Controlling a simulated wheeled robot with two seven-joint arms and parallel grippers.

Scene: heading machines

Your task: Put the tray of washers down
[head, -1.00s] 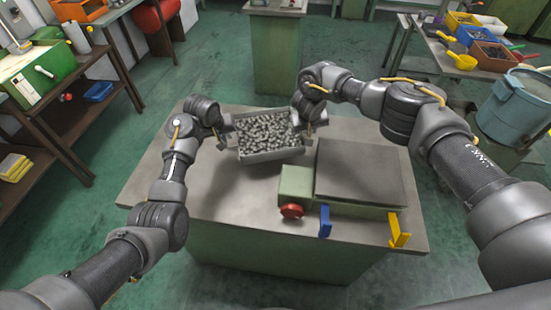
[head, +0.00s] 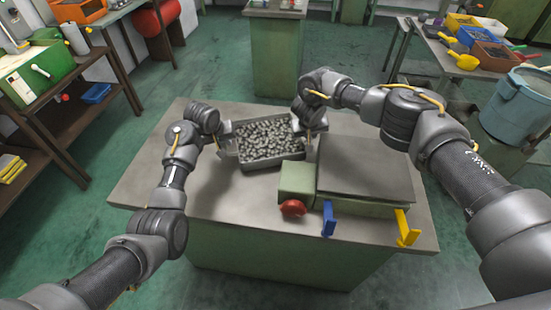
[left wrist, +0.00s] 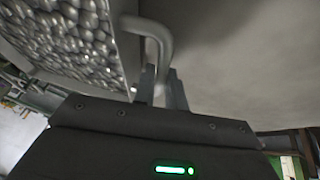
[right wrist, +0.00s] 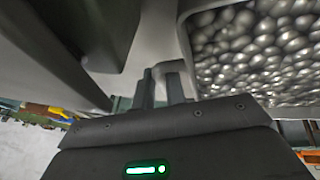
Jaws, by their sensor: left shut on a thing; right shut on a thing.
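The grey metal tray (head: 272,162) is full of shiny round washers (head: 266,138). It is over the back part of the green bench's grey top, left of the scale-like machine; whether it touches the top I cannot tell. My left gripper (head: 222,147) is shut on the tray's left handle, a bent rod that shows in the left wrist view (left wrist: 160,42). My right gripper (head: 309,132) is shut on the right handle, which also shows in the right wrist view (right wrist: 180,45). The washers fill part of both wrist views.
A green machine with a grey plate (head: 366,168) and a red knob (head: 292,208) stands close on the tray's right. Blue (head: 328,218) and yellow (head: 406,228) brackets are at its front. The bench top (head: 150,180) is clear at the left and front.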

